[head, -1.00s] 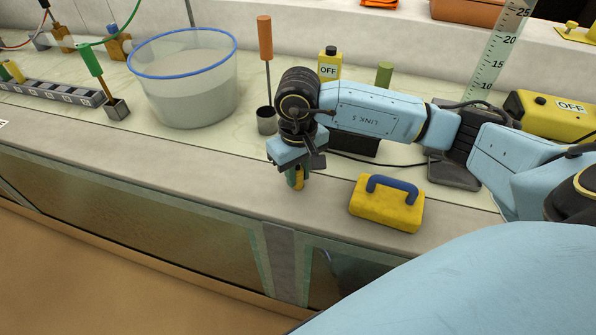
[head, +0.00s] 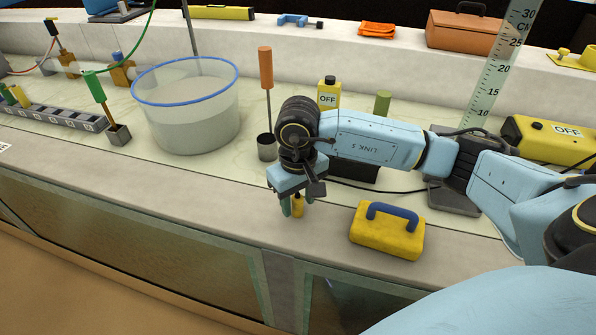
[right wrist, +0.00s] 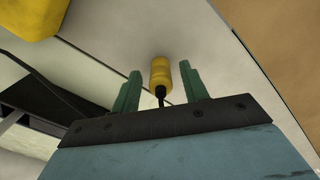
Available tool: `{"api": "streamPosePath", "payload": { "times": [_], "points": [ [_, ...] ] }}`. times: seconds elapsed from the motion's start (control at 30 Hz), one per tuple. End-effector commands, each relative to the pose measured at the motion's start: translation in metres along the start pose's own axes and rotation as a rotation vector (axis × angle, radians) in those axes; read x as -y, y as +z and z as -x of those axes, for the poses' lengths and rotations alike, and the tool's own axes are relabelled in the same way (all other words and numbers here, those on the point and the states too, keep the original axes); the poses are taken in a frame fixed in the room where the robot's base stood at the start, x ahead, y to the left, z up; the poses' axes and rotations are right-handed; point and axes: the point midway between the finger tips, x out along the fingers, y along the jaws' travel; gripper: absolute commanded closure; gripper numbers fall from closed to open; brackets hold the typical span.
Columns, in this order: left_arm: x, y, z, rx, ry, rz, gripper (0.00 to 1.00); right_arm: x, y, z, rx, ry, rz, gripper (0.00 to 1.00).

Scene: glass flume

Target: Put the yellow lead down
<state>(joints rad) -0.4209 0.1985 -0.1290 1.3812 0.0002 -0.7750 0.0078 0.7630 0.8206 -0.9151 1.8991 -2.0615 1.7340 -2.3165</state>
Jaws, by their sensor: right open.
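The yellow lead's plug end (head: 298,203) is at the front strip of the pale bench, below my right gripper (head: 291,207). In the right wrist view the yellow plug (right wrist: 160,74) shows with a short black cable running back towards the palm. My right gripper (right wrist: 161,88) is open, with a green finger on each side of the plug and a visible gap to each. Whether the plug fully rests on the bench is hard to tell. My left gripper is not in view.
A yellow block with a blue handle (head: 387,230) stands just right of my right gripper. The bench's front edge is close.

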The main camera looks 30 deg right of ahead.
Motion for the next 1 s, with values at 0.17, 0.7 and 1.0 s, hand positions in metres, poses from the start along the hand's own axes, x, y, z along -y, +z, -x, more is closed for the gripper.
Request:
{"api": "streamPosePath", "payload": {
  "times": [0.17, 0.7, 1.0],
  "points": [
    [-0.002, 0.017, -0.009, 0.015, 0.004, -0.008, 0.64, 0.0, -0.002, 0.045, -0.008, 0.0, 0.001, 0.56],
    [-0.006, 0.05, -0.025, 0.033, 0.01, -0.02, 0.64, 0.0, 0.0, 0.119, -0.003, 0.0, 0.0, 0.56],
    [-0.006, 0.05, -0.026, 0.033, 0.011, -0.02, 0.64, 0.0, 0.0, 0.119, -0.002, -0.002, 0.0, 0.56]
  ]
}}
